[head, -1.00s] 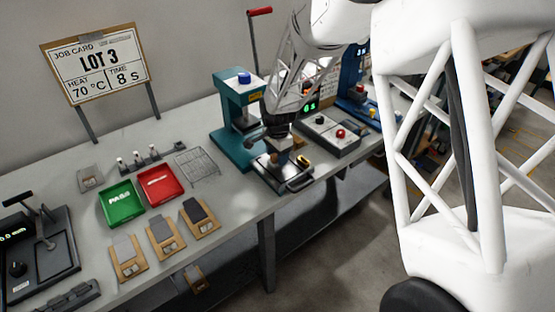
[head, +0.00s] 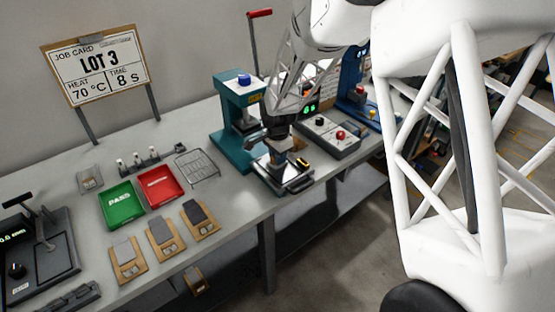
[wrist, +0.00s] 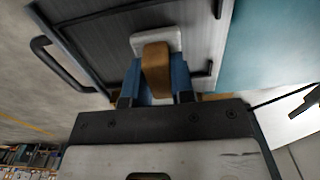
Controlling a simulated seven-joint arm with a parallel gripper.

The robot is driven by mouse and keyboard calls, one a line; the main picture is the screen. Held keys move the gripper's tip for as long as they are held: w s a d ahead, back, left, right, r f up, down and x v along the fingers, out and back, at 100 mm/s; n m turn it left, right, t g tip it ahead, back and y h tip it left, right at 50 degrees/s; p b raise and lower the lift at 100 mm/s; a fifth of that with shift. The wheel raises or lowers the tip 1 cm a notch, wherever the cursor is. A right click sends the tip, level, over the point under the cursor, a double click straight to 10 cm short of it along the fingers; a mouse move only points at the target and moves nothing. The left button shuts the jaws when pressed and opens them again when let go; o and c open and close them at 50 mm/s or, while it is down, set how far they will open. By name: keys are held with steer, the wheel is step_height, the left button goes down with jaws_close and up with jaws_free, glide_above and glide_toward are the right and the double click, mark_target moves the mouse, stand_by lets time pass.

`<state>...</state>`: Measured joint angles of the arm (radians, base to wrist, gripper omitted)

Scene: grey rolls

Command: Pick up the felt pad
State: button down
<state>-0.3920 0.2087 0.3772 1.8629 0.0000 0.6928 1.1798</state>
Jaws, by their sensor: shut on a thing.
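My gripper (head: 277,148) is over the dark metal tray (head: 290,181) at the front of the teal press. In the wrist view, my gripper (wrist: 156,85) has its blue fingers on either side of a brown upright piece (wrist: 155,62), shut on it. A pale, rounded square (wrist: 165,36) shows just beyond this piece; together they look like the felt pad with its grip. The tray (wrist: 95,50) lies below. I cannot tell whether the pad touches the tray. In the head view my gripper hides most of the pad.
The teal press (head: 226,110) stands close behind my gripper, and a grey control box (head: 332,137) is to its right. A wire rack (head: 198,164), red tray (head: 160,186) and green tray (head: 121,206) lie left. Several wooden boards with grey pieces (head: 162,233) line the front edge.

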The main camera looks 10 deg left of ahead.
steer(key=shift+r, duration=0.15)
steer(key=shift+r, duration=1.45)
steer(key=shift+s+d+r, duration=0.1)
steer(key=shift+s+r, duration=0.1)
steer(key=shift+s, duration=0.05)
steer(key=s+d, duration=0.2)
steer(key=s, duration=0.5)
steer(key=s+d+r, duration=0.1)
steer(key=s+d, duration=0.2)
steer(key=s, duration=0.4)
steer(key=shift+s+d+r, duration=0.15)
steer(key=shift+d+r, duration=0.05)
steer(key=shift+d, duration=0.15)
